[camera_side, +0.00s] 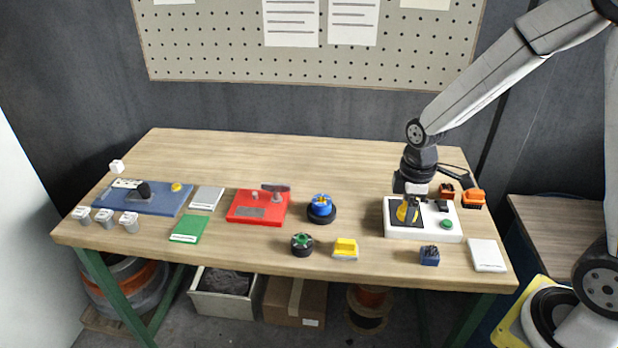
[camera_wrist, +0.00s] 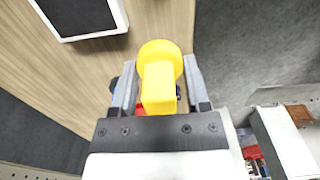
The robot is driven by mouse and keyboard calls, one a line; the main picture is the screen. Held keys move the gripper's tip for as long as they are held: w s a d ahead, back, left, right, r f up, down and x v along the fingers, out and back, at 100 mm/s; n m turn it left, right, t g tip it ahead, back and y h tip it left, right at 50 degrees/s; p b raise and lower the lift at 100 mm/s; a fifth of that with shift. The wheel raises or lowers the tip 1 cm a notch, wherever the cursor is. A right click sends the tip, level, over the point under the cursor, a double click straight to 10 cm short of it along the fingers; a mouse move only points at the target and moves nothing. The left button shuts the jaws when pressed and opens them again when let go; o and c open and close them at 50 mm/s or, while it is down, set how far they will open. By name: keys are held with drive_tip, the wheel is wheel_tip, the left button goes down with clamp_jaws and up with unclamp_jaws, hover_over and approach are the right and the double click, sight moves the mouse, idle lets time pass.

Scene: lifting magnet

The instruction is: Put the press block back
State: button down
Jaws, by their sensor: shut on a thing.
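My gripper (camera_side: 408,200) is over the left part of a white box at the right of the table. Its jaws (camera_wrist: 158,92) are shut on a yellow piece (camera_wrist: 159,85), which I take to be the press block. It has a round disc and a rectangular handle. In the side view the yellow piece (camera_side: 405,213) shows against the dark panel of the white box (camera_side: 424,235). I cannot tell whether it touches the panel. A green button (camera_side: 446,225) is on the box's right part.
A yellow block on a grey base (camera_side: 345,249), a dark blue block (camera_side: 429,256) and a white plate (camera_side: 487,256) lie near the front edge. Orange pieces (camera_side: 473,198) lie behind the box. A red plate (camera_side: 258,207) and blue board (camera_side: 150,197) are further left.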

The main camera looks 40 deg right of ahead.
drive_tip(key=w+f, duration=0.4)
drive_tip(key=w, duration=0.4)
hover_over(359, 222)
drive_tip(key=s, duration=0.1)
wheel_tip(359, 222, down, 4)
drive_tip(key=shift+s+a+f, duration=0.1)
drive_tip(key=shift+f, duration=0.15)
drive_tip(key=shift+w+f, duration=0.4)
drive_tip(key=shift+f, duration=0.05)
drive_tip(key=shift+w+f, duration=0.25)
drive_tip(key=shift+f, duration=1.55)
drive_tip(key=shift+f, duration=0.15)
